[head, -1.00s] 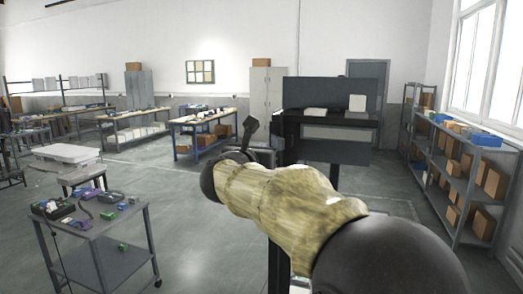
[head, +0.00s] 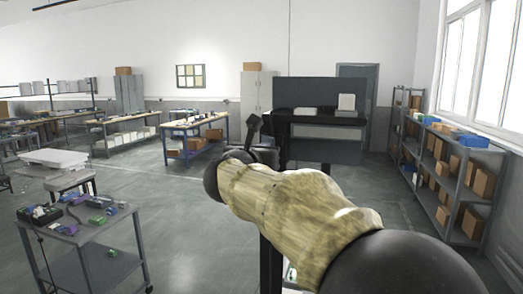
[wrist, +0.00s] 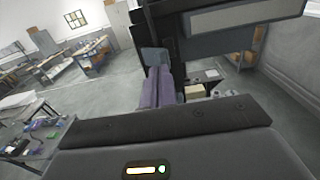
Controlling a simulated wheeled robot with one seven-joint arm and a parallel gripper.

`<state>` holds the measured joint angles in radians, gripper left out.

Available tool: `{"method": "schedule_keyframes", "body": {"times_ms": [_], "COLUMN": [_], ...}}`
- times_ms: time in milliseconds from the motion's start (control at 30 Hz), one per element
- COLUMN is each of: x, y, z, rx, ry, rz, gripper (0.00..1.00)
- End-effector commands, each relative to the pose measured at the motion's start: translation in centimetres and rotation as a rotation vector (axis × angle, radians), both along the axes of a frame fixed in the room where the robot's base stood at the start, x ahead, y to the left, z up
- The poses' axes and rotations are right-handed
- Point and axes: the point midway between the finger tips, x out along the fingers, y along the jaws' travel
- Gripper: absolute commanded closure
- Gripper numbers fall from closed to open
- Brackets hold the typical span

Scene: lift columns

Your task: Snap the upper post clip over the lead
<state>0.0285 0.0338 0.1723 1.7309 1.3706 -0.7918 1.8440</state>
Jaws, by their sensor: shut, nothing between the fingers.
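A dark column (head: 276,150) with a wide dark panel (head: 318,91) and a shelf stands ahead, behind my arm. In the wrist view the black column (wrist: 161,32) rises just beyond my gripper (wrist: 158,70). The gripper's two purple-grey fingers are together, with nothing seen between them. They point towards the column; I cannot tell whether they touch it. In the head view my arm hides the column's lower part. I cannot make out the upper post clip or the lead in either view.
A grey cart (head: 75,232) with small parts stands at the left front. A shelf rack with cardboard boxes (head: 484,183) lines the right wall. A blue-framed workbench (head: 194,137) stands farther back. Open floor lies between the cart and the column.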

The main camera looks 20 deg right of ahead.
Motion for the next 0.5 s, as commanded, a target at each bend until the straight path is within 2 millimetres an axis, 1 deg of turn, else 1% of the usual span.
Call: {"method": "schedule_keyframes", "body": {"times_ms": [500], "x": [1.0], "y": [-0.7], "z": [0.0], "rx": [0.001], "ry": [-0.001], "rz": [0.0], "gripper": [1.0]}}
